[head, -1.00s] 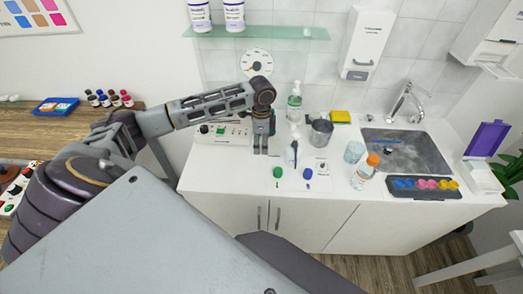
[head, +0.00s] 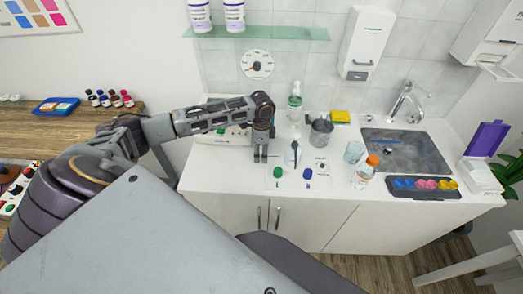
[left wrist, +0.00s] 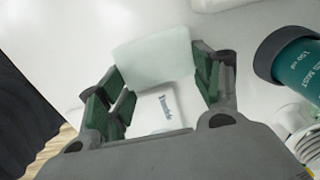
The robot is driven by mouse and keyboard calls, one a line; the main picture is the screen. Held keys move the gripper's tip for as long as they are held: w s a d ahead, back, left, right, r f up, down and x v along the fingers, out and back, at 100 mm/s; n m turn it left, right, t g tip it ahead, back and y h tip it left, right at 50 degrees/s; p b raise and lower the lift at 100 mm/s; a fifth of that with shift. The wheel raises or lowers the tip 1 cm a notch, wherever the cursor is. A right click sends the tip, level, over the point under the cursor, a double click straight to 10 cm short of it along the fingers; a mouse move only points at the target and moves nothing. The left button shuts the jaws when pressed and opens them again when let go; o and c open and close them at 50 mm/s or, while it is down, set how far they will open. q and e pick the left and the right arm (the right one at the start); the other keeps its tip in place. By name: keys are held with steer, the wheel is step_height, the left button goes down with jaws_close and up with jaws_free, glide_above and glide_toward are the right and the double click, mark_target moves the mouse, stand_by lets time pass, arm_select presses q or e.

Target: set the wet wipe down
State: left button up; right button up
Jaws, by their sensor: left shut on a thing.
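My left gripper (head: 261,158) is over the left part of the white counter (head: 225,175). In the left wrist view its green-padded fingers (left wrist: 153,95) are on either side of a white packet with small blue print, the wet wipe (left wrist: 160,110). A pale, slightly greenish panel (left wrist: 155,58) shows just beyond the print; I cannot tell whether it is part of the wipe. The gripper is shut on the wipe. In the head view the wipe is too small to make out, and I cannot tell whether it touches the counter. My right gripper is not in view.
A teal bottle (left wrist: 302,72) is close by. The counter's front left is clear.

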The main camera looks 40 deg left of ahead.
arm_select(q)
steer(key=shift+f, duration=0.1)
steer(key=o, duration=0.5)
steer(key=shift+f, duration=0.1)
steer(key=shift+o, duration=0.9)
steer(key=shift+r, duration=0.2)
step_height(320, 180, up, 12)
steer(key=shift+r+b, duration=0.15)
steer(key=shift+b, duration=0.2)
steer(key=shift+o, duration=0.4)
